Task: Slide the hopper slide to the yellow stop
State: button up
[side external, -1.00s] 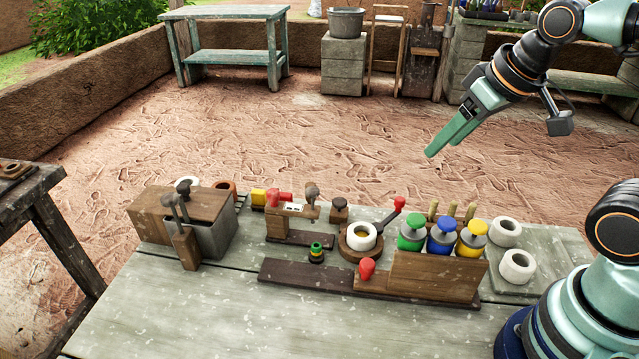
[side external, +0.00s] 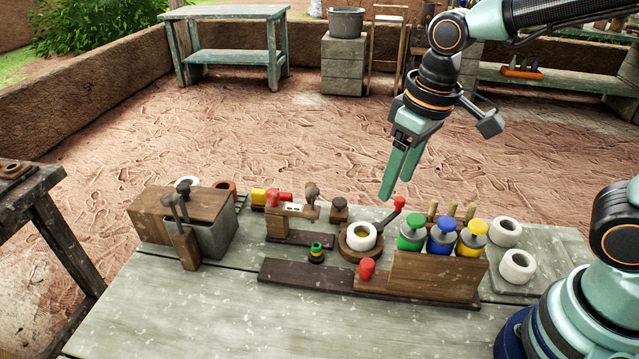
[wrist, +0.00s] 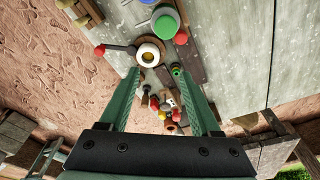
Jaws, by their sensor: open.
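A wooden stand (side external: 278,225) at the back of the table carries a red handle (side external: 279,199) and a yellow block (side external: 258,197) at its left end. They look like the hopper slide and yellow stop, but I cannot be certain. The yellow block lies left of the red handle, and their contact is unclear. In the wrist view the red and yellow parts show small, below the middle. My gripper (side external: 396,190) is open and empty, pointing down above the table's back, right of the stand. Its fingers (wrist: 161,74) also show apart in the wrist view.
A white cup (side external: 361,237) with a red-knobbed lever (side external: 399,203) stands below my gripper. Green (side external: 411,235), blue (side external: 441,238) and yellow (side external: 471,240) bottles stand at right. A red knob (side external: 367,268) is at front; a grey bin (side external: 214,238) is at left. The front tabletop is clear.

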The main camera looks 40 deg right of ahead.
jog(key=n+g, duration=0.1)
jog(key=g, duration=0.1)
send_over(368, 263)
notch_tip(368, 263, down, 3)
jog(key=shift+h, duration=0.3)
notch_tip(368, 263, down, 13)
jog(key=shift+r, duration=0.15)
grip_shut()
dwell(1.2)
